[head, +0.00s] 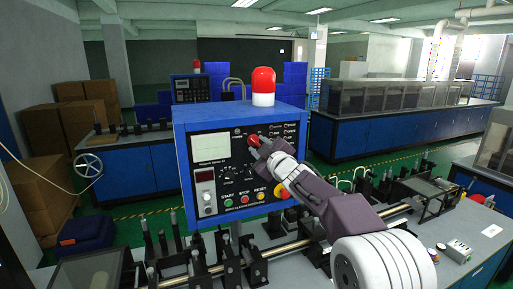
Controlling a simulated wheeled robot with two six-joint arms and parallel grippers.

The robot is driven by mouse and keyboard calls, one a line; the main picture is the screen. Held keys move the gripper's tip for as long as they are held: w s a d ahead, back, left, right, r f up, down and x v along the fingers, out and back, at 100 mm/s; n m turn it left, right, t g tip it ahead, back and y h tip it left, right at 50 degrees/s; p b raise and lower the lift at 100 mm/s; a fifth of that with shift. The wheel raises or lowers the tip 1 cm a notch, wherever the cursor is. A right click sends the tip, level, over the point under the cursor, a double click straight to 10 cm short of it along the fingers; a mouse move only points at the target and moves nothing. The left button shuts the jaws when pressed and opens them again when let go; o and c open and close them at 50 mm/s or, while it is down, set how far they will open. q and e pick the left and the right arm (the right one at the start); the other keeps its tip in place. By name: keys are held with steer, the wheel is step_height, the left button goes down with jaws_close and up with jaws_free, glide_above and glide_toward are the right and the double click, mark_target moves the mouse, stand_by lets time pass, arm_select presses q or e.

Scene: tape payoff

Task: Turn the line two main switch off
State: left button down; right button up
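A blue control box (182,180) with a black front panel stands in the middle of the head view. A red part (253,141), which looks like a switch knob, shows on the panel's upper middle. My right gripper (262,147) reaches in from the lower right, with its tip at or just in front of this red part. I cannot tell whether the fingers touch it or are closed around it. The gripper hides part of the panel's right half. I cannot read which line the box belongs to. My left gripper is not in view.
A red beacon (263,86) stands on the box. Green START (228,203), red STOP (244,199) and yellow RESET (261,196) buttons sit low on the panel. Metal shafts and black brackets (257,267) lie in front. A second blue box (188,90) stands behind.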

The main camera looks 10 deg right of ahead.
steer(key=s+d+b, duration=0.1)
steer(key=s, duration=0.5)
steer(key=shift+s, duration=0.2)
steer(key=s+d+f+m+g+h, duration=0.1)
steer(key=s+f+m+g, duration=0.2)
steer(key=f, duration=0.6)
steer(key=s+d+f+m+g+h, duration=0.1)
steer(key=s+f+m+g, duration=0.1)
steer(key=s+f, duration=0.5)
steer(key=s+d+f+m+g+h, duration=0.1)
steer(key=s+f+m+g, duration=0.15)
steer(key=f, duration=0.85)
steer(key=s+f+m+g, duration=0.2)
steer(key=s+f+g, duration=0.2)
steer(key=s, duration=0.6)
steer(key=s+f+m+g, duration=0.2)
steer(key=s+f+g, duration=0.3)
steer(key=s+f, duration=0.4)
steer(key=shift+s+a+f, duration=0.2)
steer(key=shift+s+a, duration=0.1)
steer(key=shift+s, duration=0.25)
